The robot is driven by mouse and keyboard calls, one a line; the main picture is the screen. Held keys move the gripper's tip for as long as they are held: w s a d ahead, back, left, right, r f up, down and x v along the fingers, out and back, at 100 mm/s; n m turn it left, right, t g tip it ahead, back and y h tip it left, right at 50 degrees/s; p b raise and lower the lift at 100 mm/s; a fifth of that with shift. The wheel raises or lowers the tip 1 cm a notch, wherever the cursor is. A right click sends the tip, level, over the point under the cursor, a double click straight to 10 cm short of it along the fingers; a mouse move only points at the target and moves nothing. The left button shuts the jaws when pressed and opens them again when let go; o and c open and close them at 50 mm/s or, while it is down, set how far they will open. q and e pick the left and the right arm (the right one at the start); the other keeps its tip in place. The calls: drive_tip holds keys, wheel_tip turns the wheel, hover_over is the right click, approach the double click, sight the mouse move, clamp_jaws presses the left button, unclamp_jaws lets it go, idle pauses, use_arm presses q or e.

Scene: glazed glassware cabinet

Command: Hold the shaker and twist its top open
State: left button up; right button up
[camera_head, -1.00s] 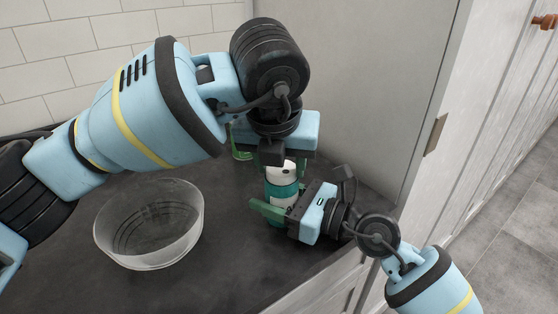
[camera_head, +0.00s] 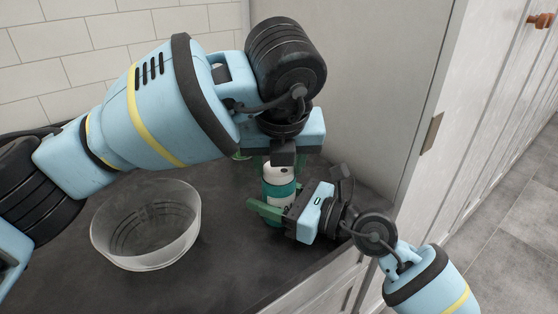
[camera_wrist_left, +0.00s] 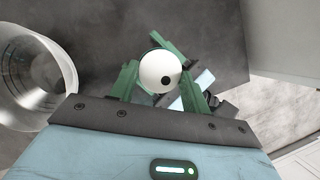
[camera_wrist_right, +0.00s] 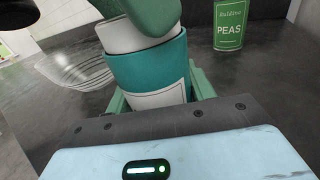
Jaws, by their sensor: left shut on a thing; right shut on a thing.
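The shaker (camera_head: 279,188) stands upright on the dark counter, with a white top and a teal band. My left gripper (camera_head: 279,160) reaches down from above and is shut on the shaker's white top, which shows round with a dark dot in the left wrist view (camera_wrist_left: 157,68). My right gripper (camera_head: 280,212) comes in from the right, lower down, and is shut on the shaker's body. In the right wrist view, the teal band and white label (camera_wrist_right: 150,68) sit between its green fingers. A left green finger covers part of the top there.
A clear glass bowl (camera_head: 147,258) stands on the counter at the left. A green can labelled PEAS (camera_wrist_right: 229,27) stands behind the shaker. A pale cabinet side (camera_head: 345,90) rises close at the right, and the counter's front edge is near my right gripper.

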use_arm(q)
drive_tip(key=o, duration=1)
drive_tip(key=shift+r, duration=0.1)
drive_tip(key=v, duration=1.1)
drive_tip(key=shift+s+r, duration=0.15)
drive_tip(key=shift+r, duration=0.25)
use_arm(e)
drive_tip(key=o, duration=1.2)
drive_tip(key=shift+c, duration=0.2)
use_arm(q)
drive_tip(key=shift+a, duration=0.1)
